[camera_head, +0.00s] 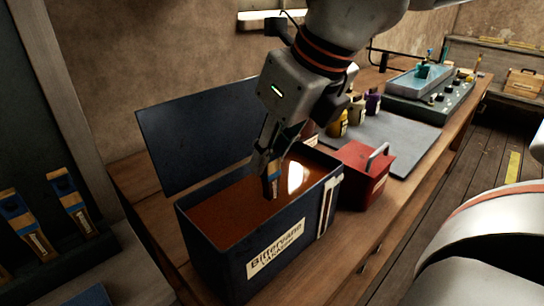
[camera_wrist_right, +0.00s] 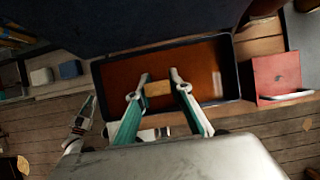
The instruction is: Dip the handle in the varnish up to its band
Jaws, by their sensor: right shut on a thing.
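My right gripper (camera_head: 267,160) is shut on the handle (camera_head: 273,184), and points down over the open varnish tank (camera_head: 225,254). The handle hangs roughly upright inside the tank's outline, tan with a dark blue part. Its lower end meets the reddish-brown varnish (camera_head: 225,205) in the picture; I cannot tell whether it touches or how deep it is. In the right wrist view the handle (camera_wrist_right: 158,88) is a tan block between the fingertips, and its lower part is hidden. What looks like my left gripper (camera_wrist_right: 82,118) shows small at the left there; its jaws are unclear.
The tank's dark lid (camera_head: 205,137) stands raised behind it. A red box (camera_head: 364,172) with a metal handle stands close at its right. Similar blue-and-tan handles (camera_head: 72,205) stand in a rack at left. Small bottles (camera_head: 355,112) and a grey mat (camera_head: 405,140) lie farther back.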

